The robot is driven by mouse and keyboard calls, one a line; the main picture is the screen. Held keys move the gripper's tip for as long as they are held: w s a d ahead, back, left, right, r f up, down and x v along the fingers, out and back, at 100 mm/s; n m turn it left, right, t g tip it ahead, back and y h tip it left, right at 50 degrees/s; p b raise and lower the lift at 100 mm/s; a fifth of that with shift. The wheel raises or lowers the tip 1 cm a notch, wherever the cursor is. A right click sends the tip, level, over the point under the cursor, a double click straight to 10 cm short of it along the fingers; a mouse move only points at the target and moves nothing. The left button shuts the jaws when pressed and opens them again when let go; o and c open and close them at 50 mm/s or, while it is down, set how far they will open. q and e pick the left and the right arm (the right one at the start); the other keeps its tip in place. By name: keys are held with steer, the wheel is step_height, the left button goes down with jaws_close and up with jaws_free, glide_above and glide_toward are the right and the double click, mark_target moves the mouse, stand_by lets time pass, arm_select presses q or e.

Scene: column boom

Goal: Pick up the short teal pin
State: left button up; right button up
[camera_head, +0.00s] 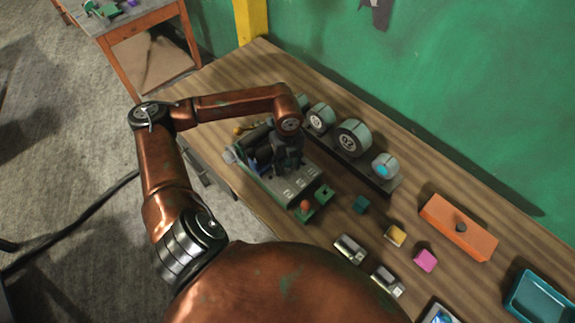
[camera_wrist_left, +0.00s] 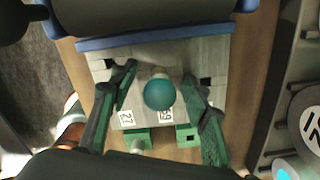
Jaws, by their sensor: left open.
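The teal pin (camera_wrist_left: 159,94) shows its round head from above in the left wrist view, standing on a grey block (camera_wrist_left: 215,65) with dark square holes and number labels. My left gripper (camera_wrist_left: 162,95) is open, with one green-padded finger on each side of the pin's head; I see no clear contact. In the head view my left gripper (camera_head: 286,160) is over the grey block (camera_head: 293,187), and it hides the pin. How far the fingertips are above the block is hard to tell. My right gripper is not in view.
Two green blocks (camera_head: 323,194) (camera_head: 304,213) sit at the grey block's near edge, one with a red ball-shaped top. A rack of wheel-like rolls (camera_head: 353,138) stands behind.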

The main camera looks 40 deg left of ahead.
mark_target(287, 160)
arm_select(q)
steer(key=shift+c, duration=0.7)
jaws_close()
steer(key=shift+r, duration=0.1)
steer(key=shift+r, duration=0.4)
step_height(287, 160, up, 2)
steer(key=shift+r, duration=0.2)
steer(key=s+d+r, duration=0.9)
steer(key=s, duration=0.1)
steer(key=shift+s+d+r, duration=0.2)
steer(key=shift+r, duration=0.15)
